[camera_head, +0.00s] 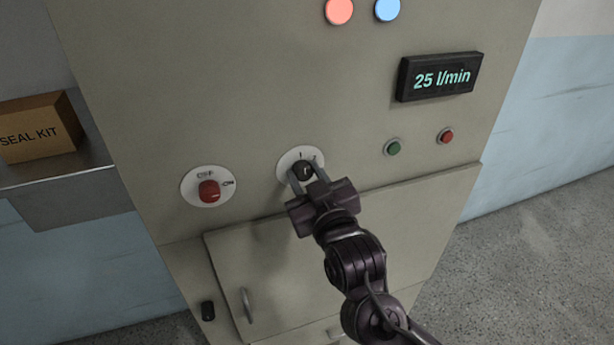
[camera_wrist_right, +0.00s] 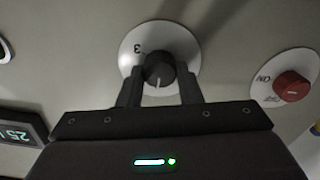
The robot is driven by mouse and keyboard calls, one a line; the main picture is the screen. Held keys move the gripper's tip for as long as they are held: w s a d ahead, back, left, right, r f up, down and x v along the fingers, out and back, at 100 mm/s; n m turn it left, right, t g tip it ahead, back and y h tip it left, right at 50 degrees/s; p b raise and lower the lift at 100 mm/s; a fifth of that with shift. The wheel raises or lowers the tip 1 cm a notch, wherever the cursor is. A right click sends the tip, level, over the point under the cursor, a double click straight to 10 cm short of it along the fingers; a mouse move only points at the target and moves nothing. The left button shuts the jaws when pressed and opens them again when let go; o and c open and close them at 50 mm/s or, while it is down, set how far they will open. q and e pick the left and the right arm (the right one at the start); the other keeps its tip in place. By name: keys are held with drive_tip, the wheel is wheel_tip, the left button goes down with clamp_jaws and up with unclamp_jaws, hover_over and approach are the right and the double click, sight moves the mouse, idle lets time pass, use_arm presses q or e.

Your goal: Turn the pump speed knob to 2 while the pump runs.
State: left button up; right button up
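The pump speed knob (camera_head: 302,171) is black on a round white dial (camera_head: 286,164) on the cabinet front. The numerals 1 and 2 show above it in the head view. In the right wrist view the knob (camera_wrist_right: 159,68) has a white pointer line toward the picture's bottom, and a 3 is on the dial's far side. My right gripper (camera_head: 308,176) faces the dial with one finger on either side of the knob. Its fingers are apart; contact with the knob is hard to judge. The display (camera_head: 440,77) reads 25 l/min. My left gripper is not in view.
A red knob (camera_head: 208,191) on another white dial is left of the speed knob. A green button (camera_head: 393,147) and a red button (camera_head: 445,136) are to the right. A red lamp (camera_head: 339,10) and a blue lamp (camera_head: 387,9) are above. A seal kit box (camera_head: 40,128) stands far left.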

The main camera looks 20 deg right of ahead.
drive_tip(key=shift+c, duration=0.8)
drive_tip(key=shift+m, duration=0.4)
drive_tip(key=m, duration=0.4)
drive_tip(key=shift+f+m, duration=0.1)
drive_tip(key=shift+m, duration=0.2)
drive_tip(key=m+b, duration=0.1)
drive_tip(key=m, duration=0.5)
drive_tip(key=shift+d+b, duration=0.15)
drive_tip(key=shift+b, duration=0.25)
drive_tip(key=shift+m, duration=0.3)
drive_tip(key=o, duration=1)
